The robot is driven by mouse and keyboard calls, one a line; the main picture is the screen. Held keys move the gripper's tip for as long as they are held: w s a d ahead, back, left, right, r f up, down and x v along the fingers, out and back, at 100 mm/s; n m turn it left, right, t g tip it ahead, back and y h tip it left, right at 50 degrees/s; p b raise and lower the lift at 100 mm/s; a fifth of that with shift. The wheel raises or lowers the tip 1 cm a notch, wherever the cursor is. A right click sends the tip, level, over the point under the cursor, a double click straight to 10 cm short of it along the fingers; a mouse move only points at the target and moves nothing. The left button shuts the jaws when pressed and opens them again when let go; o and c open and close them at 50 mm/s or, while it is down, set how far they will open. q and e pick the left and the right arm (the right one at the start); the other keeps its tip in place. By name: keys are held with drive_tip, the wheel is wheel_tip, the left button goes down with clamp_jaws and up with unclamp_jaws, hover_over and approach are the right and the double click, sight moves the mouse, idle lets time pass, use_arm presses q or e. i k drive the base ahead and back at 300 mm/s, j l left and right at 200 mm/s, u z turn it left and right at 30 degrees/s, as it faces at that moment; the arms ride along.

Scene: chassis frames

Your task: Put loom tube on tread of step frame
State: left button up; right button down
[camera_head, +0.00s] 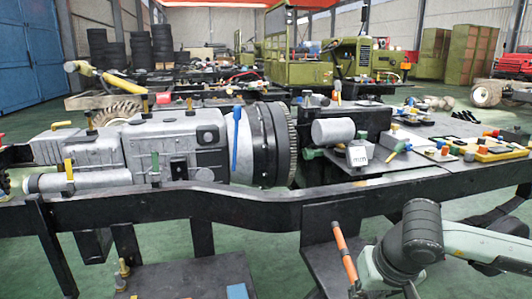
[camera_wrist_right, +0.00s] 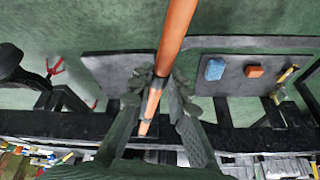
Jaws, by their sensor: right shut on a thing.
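The loom tube is a thin orange tube (camera_head: 344,252) with dark bands. It stands slanted at the lower middle of the head view, in front of the black chassis rail. My right gripper (camera_wrist_right: 160,84) is shut around the tube (camera_wrist_right: 173,35), which runs lengthwise through the right wrist view. A bare dark plate (camera_wrist_right: 105,72), which looks like a step tread, lies behind and beside the tube in that view. It shows partly in the head view (camera_head: 322,262). Contact between tube and plate cannot be told. My left gripper is not in view.
A second low dark plate (camera_wrist_right: 225,90) carries a blue block (camera_wrist_right: 214,69) and an orange block (camera_wrist_right: 254,71). The black chassis rail (camera_head: 240,212) crosses close by, bearing a grey gearbox (camera_head: 175,145). A red-handled tool (camera_wrist_right: 54,68) also shows. Green floor surrounds the plates.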

sight(192, 275)
drive_tip(key=z, duration=0.45)
drive_tip(key=i+j+z, duration=0.1)
drive_tip(key=z, duration=0.4)
drive_tip(key=j+z, duration=0.15)
drive_tip(key=z, duration=0.3)
drive_tip(key=j+z, duration=0.1)
drive_tip(key=z, duration=0.35)
drive_tip(key=j+z, duration=0.15)
drive_tip(key=z, duration=0.35)
drive_tip(key=j+z, duration=0.1)
drive_tip(key=z, duration=0.35)
drive_tip(key=j+z, duration=0.1)
drive_tip(key=z, duration=0.35)
drive_tip(key=k+z, duration=0.1)
drive_tip(key=z, duration=0.35)
